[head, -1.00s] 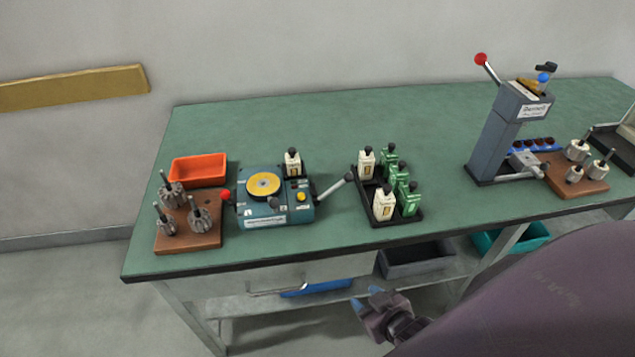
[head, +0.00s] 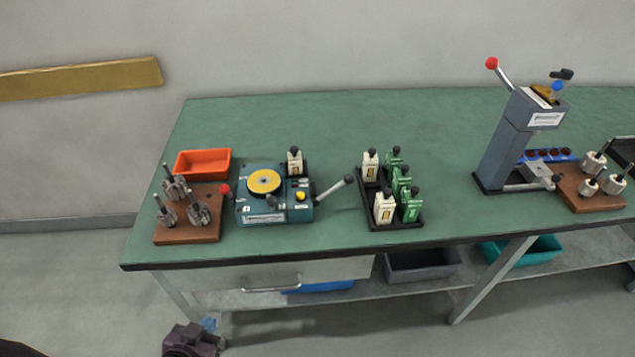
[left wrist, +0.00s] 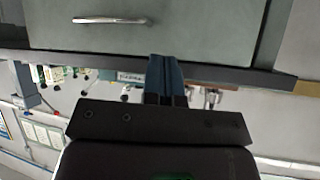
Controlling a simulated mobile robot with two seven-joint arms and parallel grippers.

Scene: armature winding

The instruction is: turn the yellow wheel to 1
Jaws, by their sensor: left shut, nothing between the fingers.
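The yellow wheel (head: 263,182) lies flat on top of the blue winding machine (head: 265,217) on the green bench. Small white labels sit around it, too small to read, so I cannot tell its setting. My left gripper (head: 209,323) is low in front of the bench, below the top and well away from the wheel. In the left wrist view its blue fingers (left wrist: 166,80) are shut and empty, in front of the bench's drawer and edge. My right gripper is not in view.
A red-knobbed lever (head: 225,189) and a grey lever (head: 335,189) stick out from the machine's sides. An orange bin (head: 203,162) and a brown block (head: 188,232) with armatures stand left. A black tray (head: 393,224) and a grey press (head: 503,145) stand right.

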